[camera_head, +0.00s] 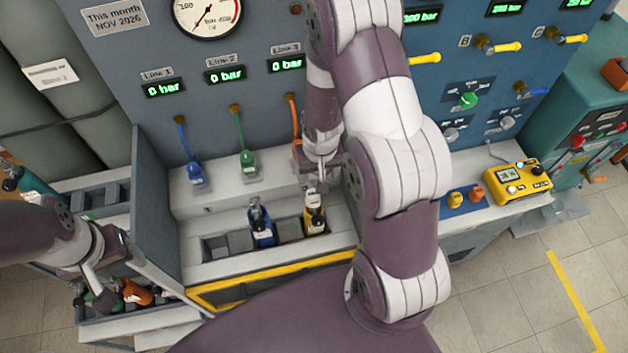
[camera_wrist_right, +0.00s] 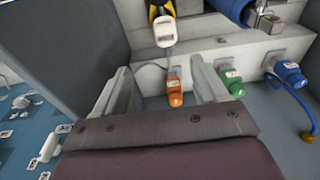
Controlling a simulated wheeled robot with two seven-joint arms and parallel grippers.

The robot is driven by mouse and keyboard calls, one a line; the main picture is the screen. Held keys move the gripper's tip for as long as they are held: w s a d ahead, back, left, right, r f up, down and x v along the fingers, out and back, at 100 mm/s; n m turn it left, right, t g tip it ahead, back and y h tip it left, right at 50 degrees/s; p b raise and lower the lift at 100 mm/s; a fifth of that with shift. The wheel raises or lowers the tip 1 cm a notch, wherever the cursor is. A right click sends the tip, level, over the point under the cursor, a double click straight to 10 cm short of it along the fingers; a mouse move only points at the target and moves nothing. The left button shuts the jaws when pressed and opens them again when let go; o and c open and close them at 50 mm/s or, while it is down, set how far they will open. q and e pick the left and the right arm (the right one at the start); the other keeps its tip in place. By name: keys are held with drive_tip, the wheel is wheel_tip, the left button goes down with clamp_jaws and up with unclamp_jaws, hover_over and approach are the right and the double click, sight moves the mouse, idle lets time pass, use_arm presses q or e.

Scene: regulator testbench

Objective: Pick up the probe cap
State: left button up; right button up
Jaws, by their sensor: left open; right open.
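No part can be told for certain as the probe cap. An orange plug (camera_wrist_right: 175,92) sits on the light ledge between the spread fingers of my right gripper (camera_wrist_right: 162,76); no grip on it shows. In the head view my right gripper (camera_head: 319,182) is low over the ledge below Line 3, and my arm hides most of that spot. A small yellow piece (camera_head: 455,199) and a small orange piece (camera_head: 476,194) stand beside a yellow handheld meter (camera_head: 518,183) at the right. My left gripper (camera_head: 92,285) is open, at the lower left by a side tray.
A blue plug (camera_head: 195,173) and a green plug (camera_head: 248,162) stand on the ledge. Blue-bodied (camera_head: 262,226) and yellow-bodied (camera_head: 314,212) units stand upright in the bench tray, near my right gripper. A grey panel (camera_head: 157,215) separates the side tray (camera_head: 140,322).

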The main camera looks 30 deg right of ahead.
sight(313, 194)
drive_tip(key=f+b, duration=0.1)
drive_tip(key=a+f, duration=0.1)
drive_tip(key=f, duration=0.1)
drive_tip(key=f+b, duration=0.1)
drive_tip(key=f, duration=0.1)
drive_tip(key=shift+s+a+b, duration=0.2)
drive_tip(key=shift+s+b, duration=0.1)
drive_tip(key=shift+b, duration=0.05)
drive_tip(key=f+b, duration=0.1)
drive_tip(key=f, duration=0.1)
drive_tip(key=w+f+b, duration=0.1)
drive_tip(key=f, duration=0.2)
drive_tip(key=shift+w+d, duration=0.1)
drive_tip(key=shift+d, duration=0.1)
drive_tip(key=shift+f+b, duration=0.3)
drive_tip(key=shift+b, duration=0.05)
drive_tip(key=shift+a+r, duration=0.1)
drive_tip(key=shift+a, duration=0.05)
drive_tip(key=c, duration=1.1)
use_arm(q)
wheel_tip(313, 194, down, 6)
drive_tip(key=shift+s+a+f, duration=0.15)
drive_tip(key=shift+s+a, duration=0.25)
drive_tip(key=shift+a, duration=0.05)
